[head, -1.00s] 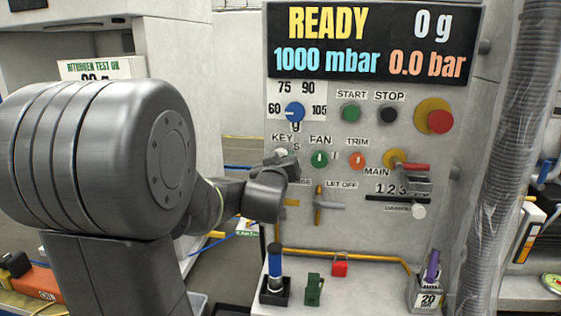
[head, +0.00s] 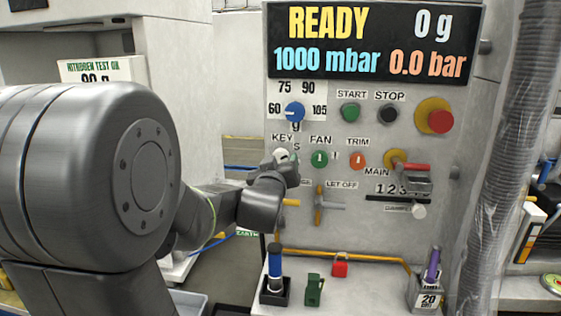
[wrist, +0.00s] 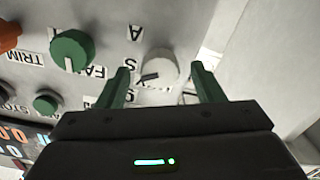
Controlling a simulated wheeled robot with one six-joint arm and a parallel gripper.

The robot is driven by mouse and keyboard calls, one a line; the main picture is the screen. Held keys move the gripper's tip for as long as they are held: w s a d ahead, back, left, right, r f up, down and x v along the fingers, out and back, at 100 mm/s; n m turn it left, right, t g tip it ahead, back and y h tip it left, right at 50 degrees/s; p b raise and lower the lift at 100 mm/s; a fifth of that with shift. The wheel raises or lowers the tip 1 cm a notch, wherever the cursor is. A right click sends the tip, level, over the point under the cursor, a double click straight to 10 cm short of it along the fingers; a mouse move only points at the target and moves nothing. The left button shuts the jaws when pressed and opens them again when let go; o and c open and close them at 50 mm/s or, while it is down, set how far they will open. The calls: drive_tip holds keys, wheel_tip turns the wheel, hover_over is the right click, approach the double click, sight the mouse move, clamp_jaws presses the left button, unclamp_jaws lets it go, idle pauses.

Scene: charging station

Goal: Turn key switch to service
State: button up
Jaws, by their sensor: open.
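The key switch (head: 281,154) is a small pale round knob under the KEY label on the grey panel (head: 460,120). In the head view my gripper (head: 284,164) is right at it and hides part of it. In the wrist view, which is upside down, the white key switch (wrist: 159,68) with a dark pointer mark lies between the two green fingers of my gripper (wrist: 163,78). The fingers are open, with a gap visible on each side of the knob. An "S" and an "A" are printed by the knob.
The green FAN knob (head: 319,159) and orange TRIM knob (head: 357,160) are close to the right. The blue dial (head: 294,112) is just above. A yellow lever (head: 319,204) is below right. A blue-handled item (head: 275,262) stands on the ledge.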

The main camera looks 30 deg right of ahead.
drive_tip(key=v, duration=1.1)
drive_tip(key=x, duration=1.4)
